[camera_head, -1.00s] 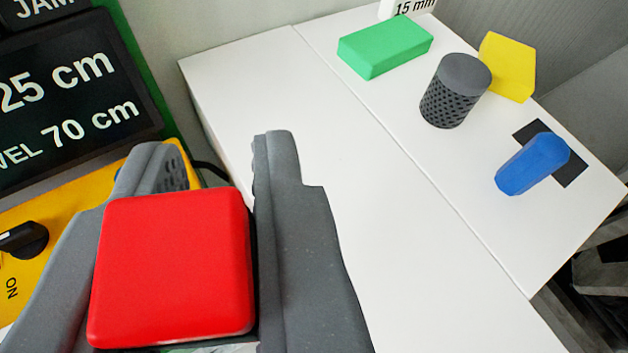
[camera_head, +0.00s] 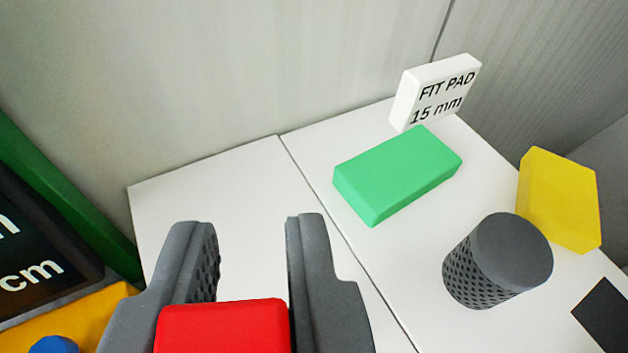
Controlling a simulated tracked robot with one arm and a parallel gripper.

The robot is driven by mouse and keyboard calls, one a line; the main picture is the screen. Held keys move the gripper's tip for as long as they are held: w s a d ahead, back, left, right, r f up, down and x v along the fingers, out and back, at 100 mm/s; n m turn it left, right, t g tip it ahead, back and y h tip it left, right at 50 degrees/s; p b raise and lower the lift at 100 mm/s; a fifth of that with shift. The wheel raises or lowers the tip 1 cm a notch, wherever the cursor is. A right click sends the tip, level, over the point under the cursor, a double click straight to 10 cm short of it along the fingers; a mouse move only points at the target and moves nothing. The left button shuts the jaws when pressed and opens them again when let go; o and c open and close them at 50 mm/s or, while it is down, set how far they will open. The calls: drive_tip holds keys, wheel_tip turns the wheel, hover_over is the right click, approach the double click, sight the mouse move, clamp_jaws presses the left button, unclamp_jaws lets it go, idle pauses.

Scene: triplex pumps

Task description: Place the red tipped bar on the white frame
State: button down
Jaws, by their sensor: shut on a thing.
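A bright red block-like end (camera_head: 222,328), seen at the bottom of the picture, sits between the two grey fingers of my gripper (camera_head: 250,224). My gripper is shut on it, and the fingertips reach past it over the white surface. I take it for the tip of the red tipped bar; the rest of the bar is hidden below the picture. No separate white frame can be made out. A white table top (camera_head: 215,195) with a seam lies ahead and below.
On the table stand a green block (camera_head: 398,175), a white "FIT PAD 15 mm" block (camera_head: 436,90), a dark grey knurled cylinder (camera_head: 498,262) and a yellow block (camera_head: 560,200). A dark square patch (camera_head: 605,315) is at right. A black display (camera_head: 35,255) stands left. The left table part is clear.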

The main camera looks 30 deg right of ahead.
drive_tip(key=shift+w+d+f, duration=0.2)
drive_tip(key=shift+w+f, duration=0.05)
drive_tip(key=shift+f, duration=0.35)
drive_tip(key=shift+w+d+f, duration=0.25)
drive_tip(key=shift+w+f, duration=0.05)
drive_tip(key=shift+f, duration=0.25)
drive_tip(key=shift+w+d+f, duration=0.2)
drive_tip(key=shift+w+f, duration=0.05)
drive_tip(key=shift+f, duration=0.35)
drive_tip(key=c, duration=1.3)
unclamp_jaws()
drive_tip(key=shift+f, duration=0.1)
drive_tip(key=v, duration=1.2)
drive_tip(key=shift+b, duration=0.4)
